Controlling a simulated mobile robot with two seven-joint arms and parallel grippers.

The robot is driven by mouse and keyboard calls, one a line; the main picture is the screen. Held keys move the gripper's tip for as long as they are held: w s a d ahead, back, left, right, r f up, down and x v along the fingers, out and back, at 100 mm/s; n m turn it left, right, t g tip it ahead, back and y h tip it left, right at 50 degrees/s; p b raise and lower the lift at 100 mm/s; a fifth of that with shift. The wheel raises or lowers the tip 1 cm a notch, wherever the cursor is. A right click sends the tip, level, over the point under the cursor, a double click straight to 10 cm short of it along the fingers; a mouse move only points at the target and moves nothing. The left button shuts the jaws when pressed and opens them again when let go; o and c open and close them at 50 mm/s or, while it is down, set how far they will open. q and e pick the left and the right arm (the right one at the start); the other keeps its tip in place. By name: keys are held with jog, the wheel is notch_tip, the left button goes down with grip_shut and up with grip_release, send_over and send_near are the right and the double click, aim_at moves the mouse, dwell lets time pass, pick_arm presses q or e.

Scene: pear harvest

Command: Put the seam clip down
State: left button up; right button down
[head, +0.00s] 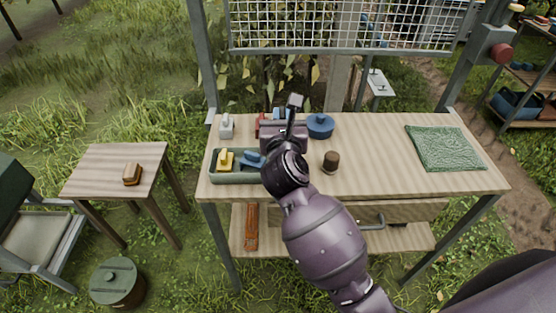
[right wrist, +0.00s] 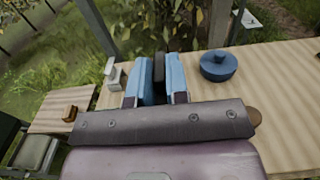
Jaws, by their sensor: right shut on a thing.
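My right gripper (head: 291,118) is over the back of the wooden workbench (head: 385,185), left of its middle. In the right wrist view its two light-blue fingers (right wrist: 161,80) are shut on a dark, narrow thing, which I take to be the seam clip (right wrist: 160,64). In the head view the clip (head: 296,101) stands up from the gripper with a grey end. Its lower part is hidden by the gripper, and I cannot tell whether it touches the bench. My left gripper is not in view.
A green tray (head: 232,180) with a yellow and a blue piece is at front left, partly behind my arm. A grey piece (head: 226,126), blue lidded pot (head: 320,126), brown cup (head: 331,162) and green cloth (head: 445,148) are on the bench. Bare wood lies between cup and cloth.

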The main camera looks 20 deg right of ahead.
notch_tip(320, 180, down, 12)
jog(key=b, duration=0.3)
jog(key=shift+f+b, duration=0.25)
jog(key=shift+b, duration=0.1)
jog(key=shift+f, duration=0.3)
jog(key=c, duration=1.1)
grip_release()
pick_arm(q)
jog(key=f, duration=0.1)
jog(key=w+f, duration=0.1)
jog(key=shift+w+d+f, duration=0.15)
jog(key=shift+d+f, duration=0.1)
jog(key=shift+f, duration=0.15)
